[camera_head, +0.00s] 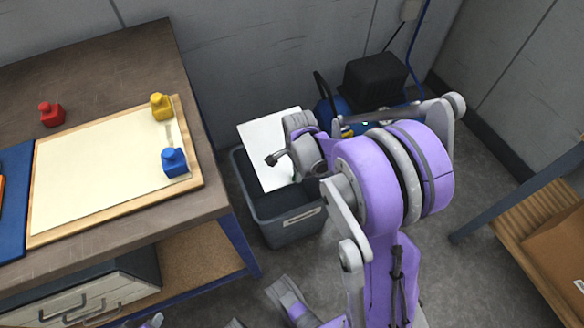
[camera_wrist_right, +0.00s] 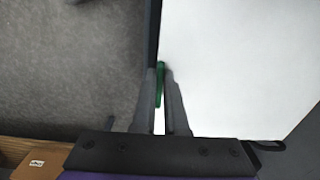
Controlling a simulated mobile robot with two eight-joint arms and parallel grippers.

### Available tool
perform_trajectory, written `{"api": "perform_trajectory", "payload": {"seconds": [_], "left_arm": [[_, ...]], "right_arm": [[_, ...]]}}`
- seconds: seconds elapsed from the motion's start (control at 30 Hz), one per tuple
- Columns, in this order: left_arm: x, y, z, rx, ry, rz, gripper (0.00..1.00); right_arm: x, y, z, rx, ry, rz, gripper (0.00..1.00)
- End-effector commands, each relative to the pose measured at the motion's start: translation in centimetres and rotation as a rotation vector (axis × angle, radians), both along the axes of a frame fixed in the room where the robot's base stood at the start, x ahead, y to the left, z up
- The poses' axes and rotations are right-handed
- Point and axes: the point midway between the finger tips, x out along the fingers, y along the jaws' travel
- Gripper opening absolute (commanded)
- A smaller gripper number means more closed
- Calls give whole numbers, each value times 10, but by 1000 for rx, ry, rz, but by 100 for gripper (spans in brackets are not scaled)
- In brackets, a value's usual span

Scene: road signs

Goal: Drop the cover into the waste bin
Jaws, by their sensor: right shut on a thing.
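The cover, a flat white sheet (camera_head: 266,135), hangs tilted over the grey waste bin (camera_head: 282,232), its lower part within the bin's opening. My right gripper (camera_head: 296,178) is above the bin; my wrist partly hides its fingers and the sheet. In the right wrist view, my right gripper (camera_wrist_right: 162,100) is shut on the edge of the white cover (camera_wrist_right: 230,65), with a green strip (camera_wrist_right: 160,82) at the fingers. Whether the cover touches the bin cannot be told.
The workbench (camera_head: 105,60) at left holds a framed cream board (camera_head: 100,165), with red (camera_head: 51,114), yellow (camera_head: 161,106) and blue (camera_head: 174,162) knobbed pieces. A black and blue machine (camera_head: 375,80) stands behind the bin. A wooden shelf (camera_head: 530,225) is at right.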

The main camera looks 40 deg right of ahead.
Motion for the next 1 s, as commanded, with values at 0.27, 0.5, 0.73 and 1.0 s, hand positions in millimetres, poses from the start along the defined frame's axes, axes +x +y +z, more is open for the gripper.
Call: {"api": "perform_trajectory", "payload": {"seconds": [0.27, 0.5, 0.73, 1.0], "left_arm": [[2, 0, -24, 0, 8, 0, 50], [4, 0, -51, 0, 17, 0, 50], [8, 0, -75, 0, 25, 0, 50], [11, 0, -99, 0, 30, 0, 50]], "right_arm": [[0, 0, -30, -1, 1, 1, 0], [1, 0, -65, -1, 1, 2, 0], [1, 0, -97, -1, 0, 2, 0], [1, 0, -124, 0, 0, 2, 0]]}}
